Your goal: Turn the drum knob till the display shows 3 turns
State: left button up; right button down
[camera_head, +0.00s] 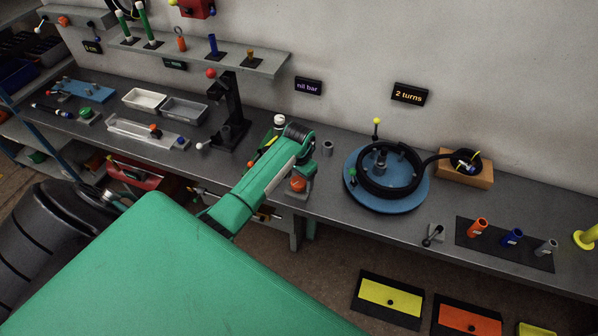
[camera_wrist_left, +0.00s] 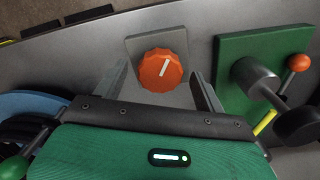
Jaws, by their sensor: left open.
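The drum knob (camera_head: 297,185) is orange and sits on a small grey plate at the bench's front edge, left of the blue drum (camera_head: 427,190). In the left wrist view the ridged knob (camera_wrist_left: 160,71) has a white mark pointing up and slightly right. The display (camera_head: 409,94) on the wall reads "2 turns". My left gripper (camera_head: 301,165) is over the knob, its fingertips largely hidden in the head view. In the left wrist view the left gripper (camera_wrist_left: 158,76) is open, one finger on each side of the knob, with gaps visible. My right gripper is not in view.
A black hose (camera_head: 374,187) lies coiled on the drum, its end at a wooden block (camera_head: 470,178). Another display (camera_head: 308,87) reads "nil bar". Trays (camera_head: 184,109) stand left.

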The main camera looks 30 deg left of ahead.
aim_at(299, 181)
pick_arm(q)
jog(key=shift+r+p, duration=0.35)
jog(key=shift+r, duration=0.25)
notch_tip(299, 181, up, 2)
jog(key=shift+r+p, duration=0.15)
jog(key=shift+p, duration=0.9)
notch_tip(299, 181, up, 10)
jog(key=shift+r, duration=0.1)
